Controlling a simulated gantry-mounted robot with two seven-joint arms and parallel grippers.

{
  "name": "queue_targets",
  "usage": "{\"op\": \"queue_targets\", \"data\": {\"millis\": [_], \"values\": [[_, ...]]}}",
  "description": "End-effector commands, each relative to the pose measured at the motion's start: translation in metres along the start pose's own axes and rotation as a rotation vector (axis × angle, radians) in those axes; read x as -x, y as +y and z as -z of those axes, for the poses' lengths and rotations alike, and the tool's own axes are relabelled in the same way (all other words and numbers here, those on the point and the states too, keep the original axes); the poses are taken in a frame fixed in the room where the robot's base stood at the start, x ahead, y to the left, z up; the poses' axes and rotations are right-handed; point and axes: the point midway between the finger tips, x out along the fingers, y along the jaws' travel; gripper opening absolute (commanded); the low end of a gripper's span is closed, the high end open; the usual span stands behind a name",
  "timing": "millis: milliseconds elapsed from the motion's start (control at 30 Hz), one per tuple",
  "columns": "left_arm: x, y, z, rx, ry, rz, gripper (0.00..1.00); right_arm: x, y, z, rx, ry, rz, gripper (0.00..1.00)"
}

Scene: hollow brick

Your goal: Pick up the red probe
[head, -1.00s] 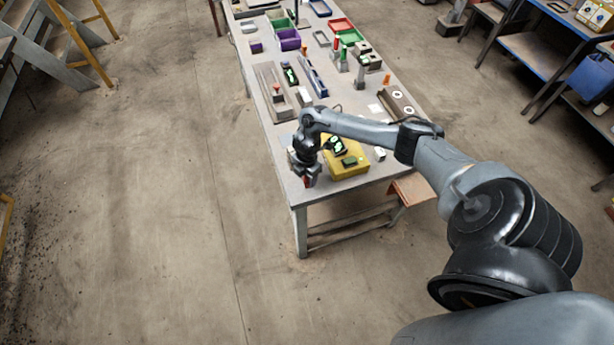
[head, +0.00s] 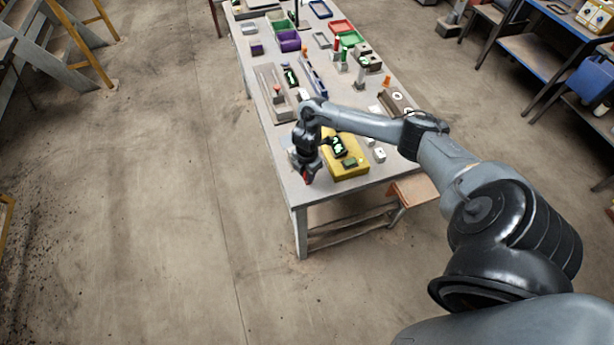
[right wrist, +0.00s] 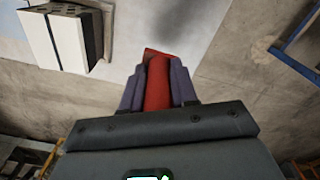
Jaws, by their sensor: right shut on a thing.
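The red probe (right wrist: 157,85) is between the two fingers of my right gripper (right wrist: 158,88) in the right wrist view. The fingers press on it from both sides, and its far end sticks out a little past the fingertips. In the head view my right gripper (head: 307,175) is at the near left corner of the table, left of the yellow box (head: 351,168), with a small bit of red probe (head: 309,180) showing at its tip. I cannot tell whether the probe touches the table. My left gripper is not in view.
The long table (head: 315,196) holds several trays, tools and blocks. The yellow box with a dark device on it stands close to the gripper. In the right wrist view a white block with dark holes (right wrist: 58,38) is at upper left. Open floor lies left of the table.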

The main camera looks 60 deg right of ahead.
Motion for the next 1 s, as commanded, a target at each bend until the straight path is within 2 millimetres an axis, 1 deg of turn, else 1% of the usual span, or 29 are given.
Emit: {"op": "queue_targets", "data": {"millis": [33,100,300,500,700,1000], "values": [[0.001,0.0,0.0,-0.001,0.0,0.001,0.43,0.012,0.001,-0.001,0.003,-0.001,-0.005,0.0],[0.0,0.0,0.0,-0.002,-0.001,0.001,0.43,0.018,-0.01,-0.018,-0.001,-0.007,0.0,0.0],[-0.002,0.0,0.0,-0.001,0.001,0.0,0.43,0.043,-0.033,-0.055,0.0,-0.008,0.001,0.0],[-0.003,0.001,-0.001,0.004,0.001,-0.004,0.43,0.063,-0.05,-0.08,0.001,-0.006,0.002,0.0],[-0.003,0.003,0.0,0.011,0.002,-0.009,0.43,0.073,-0.058,-0.095,-0.002,-0.004,0.0,0.0],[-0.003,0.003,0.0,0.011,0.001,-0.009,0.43,0.078,-0.061,-0.099,0.0,0.0,-0.001,0.0]]}}
